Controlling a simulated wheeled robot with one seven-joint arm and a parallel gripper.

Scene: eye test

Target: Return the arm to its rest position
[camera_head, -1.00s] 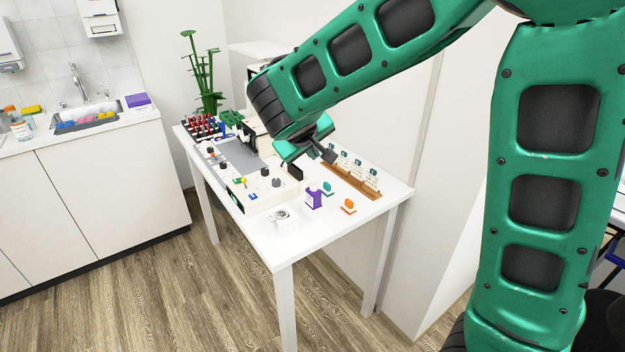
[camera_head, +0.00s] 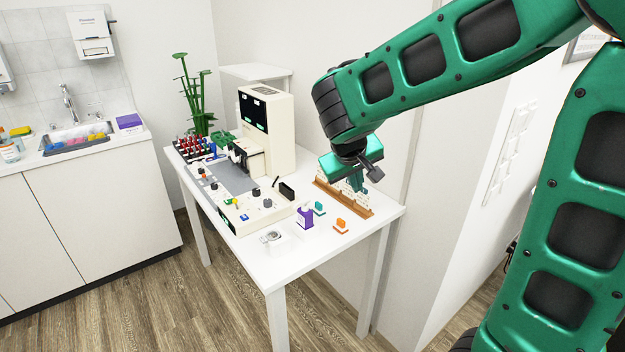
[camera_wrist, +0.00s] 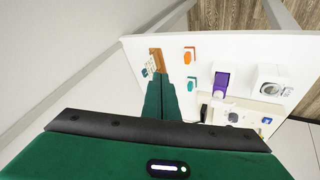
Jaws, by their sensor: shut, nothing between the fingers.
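A white jig block (camera_head: 281,247) sits near the table's front corner, with a round lens (camera_head: 273,236) on its top. The block also shows at the right of the wrist view (camera_wrist: 272,92). A purple bottle with a white top (camera_head: 305,218) stands upright to the right of the jig; it also shows in the wrist view (camera_wrist: 221,82). My gripper (camera_head: 357,186) points down by the wooden rack at the table's right side. In the wrist view its green fingers (camera_wrist: 166,82) lie together and empty, apart from bottle and jig. Any mark on the lens is too small to tell.
A wooden rack (camera_head: 357,208) with white cards stands along the right edge. Small teal (camera_head: 319,208) and orange (camera_head: 341,225) pieces stand near the bottle. A panel with knobs (camera_head: 240,213) and a tall cream machine (camera_head: 281,125) fill the left and back. The front right corner is clear.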

